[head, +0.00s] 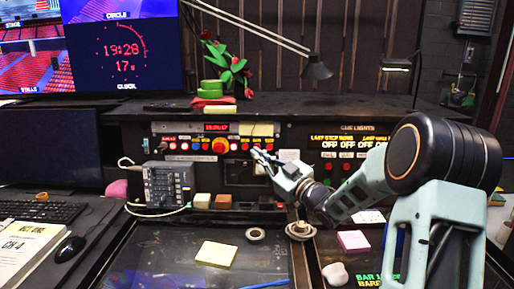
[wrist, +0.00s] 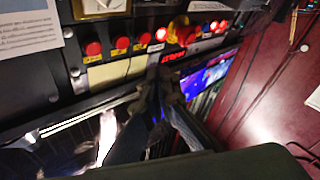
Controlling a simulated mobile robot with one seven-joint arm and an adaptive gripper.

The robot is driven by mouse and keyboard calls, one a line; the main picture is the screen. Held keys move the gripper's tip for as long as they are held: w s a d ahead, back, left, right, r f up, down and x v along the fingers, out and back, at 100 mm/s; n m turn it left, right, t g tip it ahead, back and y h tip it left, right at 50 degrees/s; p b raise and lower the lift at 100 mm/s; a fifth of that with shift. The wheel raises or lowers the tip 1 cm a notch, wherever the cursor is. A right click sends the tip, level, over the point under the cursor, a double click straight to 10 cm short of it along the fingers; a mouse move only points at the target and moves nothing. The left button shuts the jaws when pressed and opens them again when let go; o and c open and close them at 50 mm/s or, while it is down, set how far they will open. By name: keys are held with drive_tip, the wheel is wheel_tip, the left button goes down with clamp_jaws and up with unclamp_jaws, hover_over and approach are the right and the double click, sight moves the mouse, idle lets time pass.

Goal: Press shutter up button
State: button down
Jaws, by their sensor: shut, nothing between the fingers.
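A row of small round buttons (head: 245,147) runs along the upper console panel, with a large red knob on a yellow base (head: 220,146) among them. The wrist view shows several red buttons (wrist: 122,43) left of that knob (wrist: 183,33), some of them lit. Their labels are too small to read, so I cannot tell which one is the shutter up button. My gripper (head: 260,156) is shut and empty, in front of the panel just below the right part of the row. In the wrist view the fingertips (wrist: 163,76) lie close to the row; contact cannot be told.
A red digital display (head: 216,127) and pale sticky notes (head: 262,130) sit above the buttons. A grey intercom box (head: 168,184) stands left on the desk. A lamp (head: 316,69) reaches over the console. Sticky pads (head: 215,254) lie on the desk surface.

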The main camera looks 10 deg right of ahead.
drive_tip(key=shift+w+d+f, duration=0.15)
drive_tip(key=shift+w, duration=0.7)
drive_tip(key=shift+w+d+f, duration=0.1)
drive_tip(key=shift+w+d, duration=0.05)
drive_tip(key=shift+w, duration=0.7)
drive_tip(key=shift+w+d+f, duration=0.15)
drive_tip(key=shift+w, duration=0.7)
drive_tip(key=shift+w+b, duration=0.1)
drive_tip(key=shift+b, duration=0.2)
drive_tip(key=shift+w+d, duration=0.1)
drive_tip(key=shift+w, duration=0.2)
